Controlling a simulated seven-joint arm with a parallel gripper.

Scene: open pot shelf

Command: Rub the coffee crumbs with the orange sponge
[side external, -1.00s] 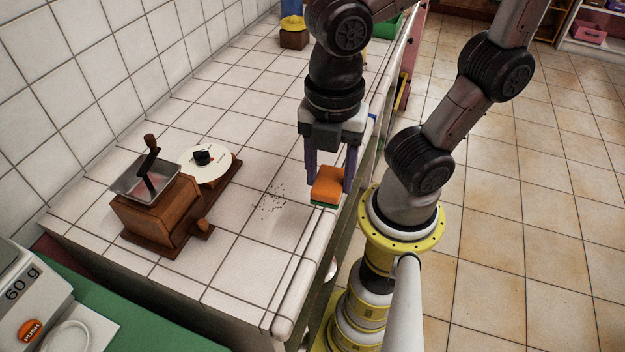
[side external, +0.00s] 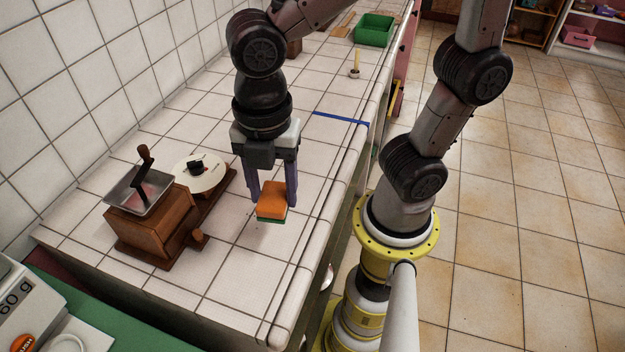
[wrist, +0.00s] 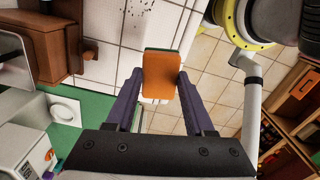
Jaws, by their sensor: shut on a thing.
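The orange sponge (side external: 272,198), with a green layer underneath, is between the fingers of my gripper (side external: 273,204) over the tiled counter. My gripper is shut on it. In the wrist view the sponge (wrist: 160,78) sits between both fingertips (wrist: 160,88). The coffee crumbs (wrist: 140,14) are small dark specks on the white tiles at the top of the wrist view, up and left of the sponge. In the side view the crumbs are hidden behind the sponge and fingers. I cannot tell whether the sponge touches the counter.
A white scale (side external: 22,305) is at the lower left. A green bin (side external: 374,30) and a candle (side external: 355,66) are at the back.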

